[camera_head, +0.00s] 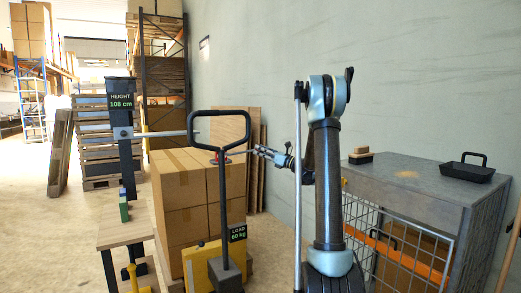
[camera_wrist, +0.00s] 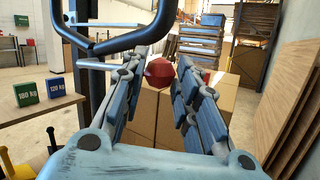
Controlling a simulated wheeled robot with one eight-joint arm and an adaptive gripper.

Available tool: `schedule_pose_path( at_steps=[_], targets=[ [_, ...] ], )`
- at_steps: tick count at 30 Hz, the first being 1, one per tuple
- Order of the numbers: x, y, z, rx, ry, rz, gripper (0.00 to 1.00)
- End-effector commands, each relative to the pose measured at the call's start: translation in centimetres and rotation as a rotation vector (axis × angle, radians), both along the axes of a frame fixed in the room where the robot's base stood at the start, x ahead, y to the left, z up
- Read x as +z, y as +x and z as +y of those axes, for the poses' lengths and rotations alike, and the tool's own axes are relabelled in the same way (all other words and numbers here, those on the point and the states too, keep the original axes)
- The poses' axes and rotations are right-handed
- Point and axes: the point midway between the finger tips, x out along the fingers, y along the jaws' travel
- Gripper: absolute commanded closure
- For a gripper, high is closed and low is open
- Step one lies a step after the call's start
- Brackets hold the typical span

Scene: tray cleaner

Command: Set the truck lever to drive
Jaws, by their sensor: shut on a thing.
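The truck lever ends in a red knob (camera_wrist: 159,72), seen in the wrist view between my fingertips. In the head view the red lever (camera_head: 222,160) sits on the upright post of the black truck handle (camera_head: 221,190), below its loop. My gripper (camera_wrist: 162,68) is shut on the red knob, with its fingers on either side. In the head view my gripper (camera_head: 236,153) reaches left to the lever from my arm. The loop of the handle (camera_wrist: 110,40) crosses the upper left of the wrist view. Drive markings are not visible.
Cardboard boxes (camera_head: 185,200) stand behind the handle, with a "LOAD 60 kg" sign (camera_head: 237,233). A black post with a "HEIGHT 108 cm" sign (camera_head: 121,100) and a bench (camera_head: 125,232) are left. A grey-topped cage table (camera_head: 420,185) is right. Weight blocks (camera_wrist: 40,90) show left.

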Motion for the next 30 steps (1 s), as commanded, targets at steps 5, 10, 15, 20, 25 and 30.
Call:
schedule_pose_path(
  at_steps=[5, 10, 15, 20, 25, 30],
  targets=[
    [-0.92, 0.35, -0.13, -0.007, 0.044, 0.025, 1.0],
    [-1.17, 0.33, -0.13, -0.007, 0.059, 0.033, 1.0],
    [-1.18, 0.35, -0.14, -0.006, 0.06, 0.033, 1.0],
    [-1.17, 0.36, -0.14, -0.007, 0.06, 0.033, 0.69],
    [-1.16, 0.25, -0.08, -0.005, 0.06, 0.032, 0.51],
    [-1.15, 0.15, -0.06, -0.004, 0.06, 0.032, 0.51]
  ],
)
